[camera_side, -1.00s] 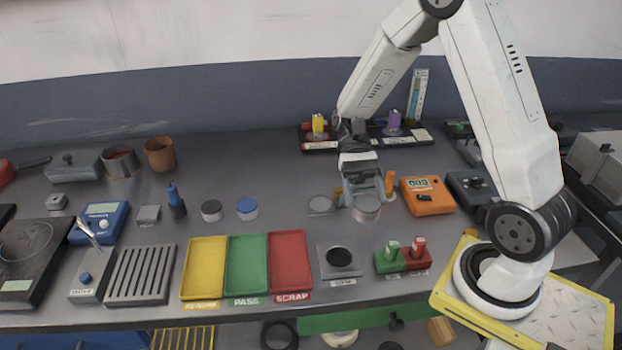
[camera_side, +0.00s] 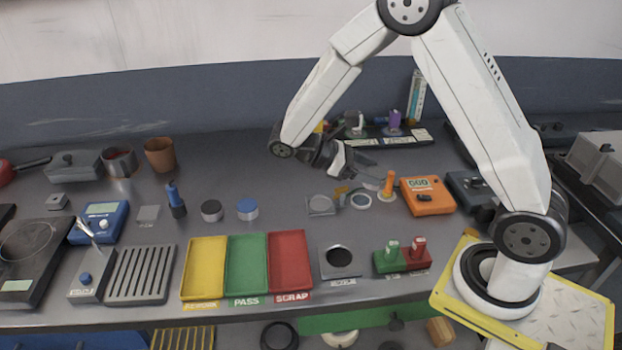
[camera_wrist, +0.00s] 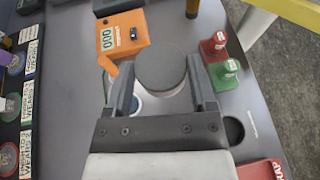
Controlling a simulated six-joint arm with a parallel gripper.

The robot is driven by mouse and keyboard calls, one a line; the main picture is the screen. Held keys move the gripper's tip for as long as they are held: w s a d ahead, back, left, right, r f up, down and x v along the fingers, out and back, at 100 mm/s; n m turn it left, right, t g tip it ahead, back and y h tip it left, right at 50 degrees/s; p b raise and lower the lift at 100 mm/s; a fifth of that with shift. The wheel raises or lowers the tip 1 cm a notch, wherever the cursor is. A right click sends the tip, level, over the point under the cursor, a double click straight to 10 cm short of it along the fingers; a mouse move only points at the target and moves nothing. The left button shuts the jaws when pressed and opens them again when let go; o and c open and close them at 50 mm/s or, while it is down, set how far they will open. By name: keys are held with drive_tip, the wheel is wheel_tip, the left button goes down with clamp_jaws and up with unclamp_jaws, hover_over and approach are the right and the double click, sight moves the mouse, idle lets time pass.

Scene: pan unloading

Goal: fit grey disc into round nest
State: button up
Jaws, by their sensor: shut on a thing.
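My gripper (camera_side: 357,165) is in the air over the back middle of the bench, tilted, with its fingers pointing right. In the wrist view, my gripper (camera_wrist: 160,78) is shut on the grey disc (camera_wrist: 160,66), which sits between the fingertips with its flat face towards the camera. In the side view the disc is too small to make out clearly. A square grey plate with a dark round recess (camera_side: 341,257) stands at the front, right of the red tray, and looks like the round nest. Its dark recess also shows in the wrist view (camera_wrist: 233,130). It is apart from the disc.
A white ring with a blue centre (camera_side: 361,201) and an orange post (camera_side: 388,185) stand below my gripper. An orange meter (camera_side: 427,195) is to the right. The red tray (camera_side: 290,262) and the green and red blocks (camera_side: 402,259) flank the recessed plate.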

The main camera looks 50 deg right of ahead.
drive_tip(key=w+r+n+t+h, duration=0.2)
drive_tip(key=w+n+t+h, duration=0.2)
drive_tip(key=w+n+t, duration=0.15)
drive_tip(key=n+t+h, duration=0.1)
drive_tip(key=n+t, duration=0.4)
drive_tip(key=t, duration=0.1)
hover_over(316, 208)
wheel_tip(316, 208, down, 8)
drive_tip(key=shift+f+g+h, duration=0.25)
drive_tip(key=shift+f+h, duration=0.05)
drive_tip(key=shift+f, duration=0.2)
drive_tip(key=shift+f, duration=0.3)
drive_tip(key=shift+f, duration=1.85)
drive_tip(key=shift+f, duration=0.55)
idle(1.0)
drive_tip(key=o, duration=1.3)
